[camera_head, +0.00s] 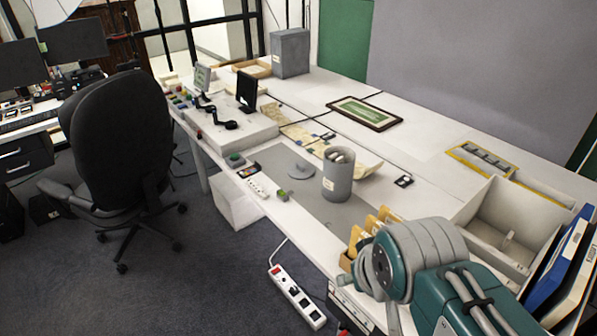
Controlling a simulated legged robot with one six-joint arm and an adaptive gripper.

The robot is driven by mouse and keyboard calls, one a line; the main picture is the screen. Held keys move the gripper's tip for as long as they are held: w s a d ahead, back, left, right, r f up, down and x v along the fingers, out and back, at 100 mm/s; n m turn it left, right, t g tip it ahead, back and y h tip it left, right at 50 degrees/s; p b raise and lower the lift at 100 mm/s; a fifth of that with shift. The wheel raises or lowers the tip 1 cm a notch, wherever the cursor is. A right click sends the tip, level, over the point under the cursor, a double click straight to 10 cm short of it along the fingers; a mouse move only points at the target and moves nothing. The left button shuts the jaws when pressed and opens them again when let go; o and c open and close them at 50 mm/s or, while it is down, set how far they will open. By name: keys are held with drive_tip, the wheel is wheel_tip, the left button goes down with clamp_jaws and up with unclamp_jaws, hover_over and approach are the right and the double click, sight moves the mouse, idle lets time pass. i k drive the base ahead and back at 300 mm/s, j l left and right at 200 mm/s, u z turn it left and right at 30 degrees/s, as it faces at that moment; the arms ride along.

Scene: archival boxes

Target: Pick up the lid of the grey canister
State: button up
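The grey canister (337,182) stands upright on the grey mat (262,160) near the middle of the long white table. It has a small pale label on its side. Its top is open, and pale rolled items (341,155) show inside it. The lid (301,173), a flat grey disc with a small raised knob, lies on the mat to the left of the canister, apart from it. My teal and grey arm shows at the lower right. My gripper's fingers are not visible in this view.
Yellow folders (372,226) and an open grey box (505,222) are to the right. A black chair (118,140) stands at the left.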

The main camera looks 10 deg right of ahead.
sight(300, 170)
drive_tip(key=i+j+u, duration=0.5)
drive_tip(key=j, duration=0.2)
drive_tip(key=i+j+u, duration=0.45)
drive_tip(key=i+j+z, duration=0.2)
drive_tip(key=i, duration=0.2)
drive_tip(key=i+z, duration=0.2)
drive_tip(key=i, duration=0.2)
drive_tip(key=i+j+z, duration=0.15)
drive_tip(key=i, duration=0.25)
drive_tip(key=i+z, duration=0.1)
drive_tip(key=z, duration=0.3)
drive_tip(key=i+z, duration=0.15)
drive_tip(key=z, duration=0.2)
drive_tip(key=i+j+z, duration=0.1)
drive_tip(key=z, duration=0.3)
drive_tip(key=j+z, duration=0.15)
drive_tip(key=z, duration=0.2)
drive_tip(key=i+z, duration=0.25)
drive_tip(key=z, duration=0.2)
drive_tip(key=i+j+z, duration=0.15)
drive_tip(key=z, duration=0.3)
drive_tip(key=i+j+z, duration=0.25)
drive_tip(key=z, duration=0.2)
